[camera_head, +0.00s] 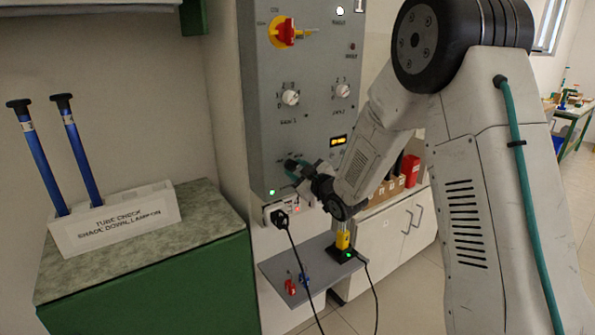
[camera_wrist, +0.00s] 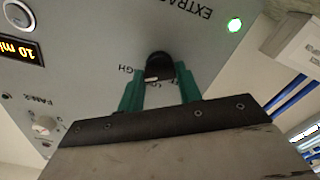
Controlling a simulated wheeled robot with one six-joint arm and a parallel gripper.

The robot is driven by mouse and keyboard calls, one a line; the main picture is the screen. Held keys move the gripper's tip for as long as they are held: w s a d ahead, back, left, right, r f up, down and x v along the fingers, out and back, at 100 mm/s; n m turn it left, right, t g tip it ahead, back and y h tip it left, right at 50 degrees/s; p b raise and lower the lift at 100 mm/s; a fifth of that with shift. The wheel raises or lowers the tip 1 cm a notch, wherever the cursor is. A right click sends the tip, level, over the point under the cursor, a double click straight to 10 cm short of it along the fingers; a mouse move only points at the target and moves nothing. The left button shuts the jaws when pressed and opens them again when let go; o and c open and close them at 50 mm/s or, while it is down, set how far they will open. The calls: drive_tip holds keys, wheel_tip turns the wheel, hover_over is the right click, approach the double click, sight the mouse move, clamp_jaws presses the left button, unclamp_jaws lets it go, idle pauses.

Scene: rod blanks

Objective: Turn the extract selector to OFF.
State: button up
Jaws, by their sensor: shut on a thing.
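The extract selector is a black knob (camera_wrist: 159,66) on the grey panel (camera_wrist: 90,50), under the partly visible, upside-down word EXTRACT in the wrist view. My gripper (camera_wrist: 160,86) has its two green fingers on either side of the knob and is shut on it. A small pale mark shows on the knob near the fingers. The letters GH show beside it; other position labels are partly hidden by the fingers.
A green light (camera_wrist: 235,25) is lit near the selector. The panel also bears a red and yellow switch (camera_head: 285,32), white knobs (camera_head: 290,97) and an amber display (camera_head: 338,141). A socket with a black plug (camera_head: 279,217) is below. A white tube box (camera_head: 115,220) stands left.

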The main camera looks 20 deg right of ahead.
drive_tip(key=n, duration=0.5)
drive_tip(key=shift+n, duration=0.4)
drive_tip(key=n, duration=0.6)
drive_tip(key=shift+f, duration=0.1)
drive_tip(key=n, duration=0.6)
drive_tip(key=shift+n, duration=0.3)
drive_tip(key=n, duration=0.5)
drive_tip(key=shift+f, duration=0.1)
drive_tip(key=shift+n, duration=0.3)
drive_tip(key=o, duration=1)
